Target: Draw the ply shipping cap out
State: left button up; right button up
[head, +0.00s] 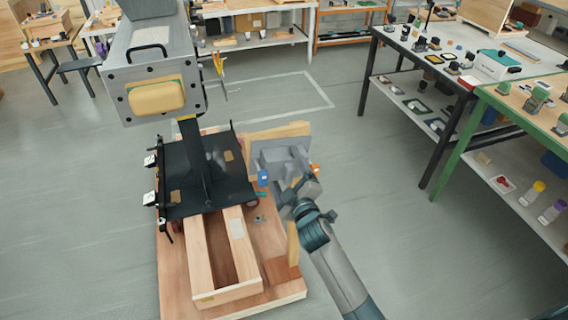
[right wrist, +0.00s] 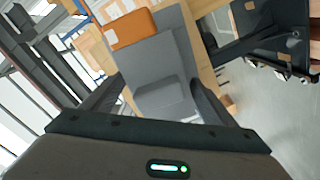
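A tan, rounded block (head: 156,97) sits on the bolted front face of the grey housing (head: 125,55) in the head view; it may be the ply cap, but I cannot be sure. My right gripper (head: 292,188) is beside a grey block (head: 280,153) in front of a pale wooden board (head: 277,133). In the right wrist view its dark fingers (right wrist: 158,92) are spread, with a grey block (right wrist: 155,65) and an orange-brown piece (right wrist: 129,30) beyond them. I cannot tell whether the fingers touch the grey block. My left gripper is out of view.
The machine's black plate (head: 180,185) stands over a wooden channel (head: 192,250) on a wooden base (head: 175,285). A green-edged bench (head: 490,95) and a dark-legged bench (head: 375,65) with small parts are on the right. The grey floor (head: 390,220) between is clear.

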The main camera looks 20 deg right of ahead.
aim_at(289, 178)
jog(key=o, duration=0.3)
jog(key=shift+r, duration=0.1)
jog(key=c, duration=0.5)
jog(key=shift+s+a+f+p, duration=0.1)
jog(key=shift+s+f+p, duration=0.25)
jog(key=shift+s, duration=0.35)
jog(key=shift+s, duration=0.85)
jog(key=shift+s+r+p, duration=0.1)
jog(key=shift+s+p, duration=0.25)
jog(key=shift+s, duration=0.1)
jog(key=c, duration=0.6)
jog(key=shift+s+r, duration=0.15)
jog(key=shift+s, duration=0.4)
jog(key=shift+d, duration=0.2)
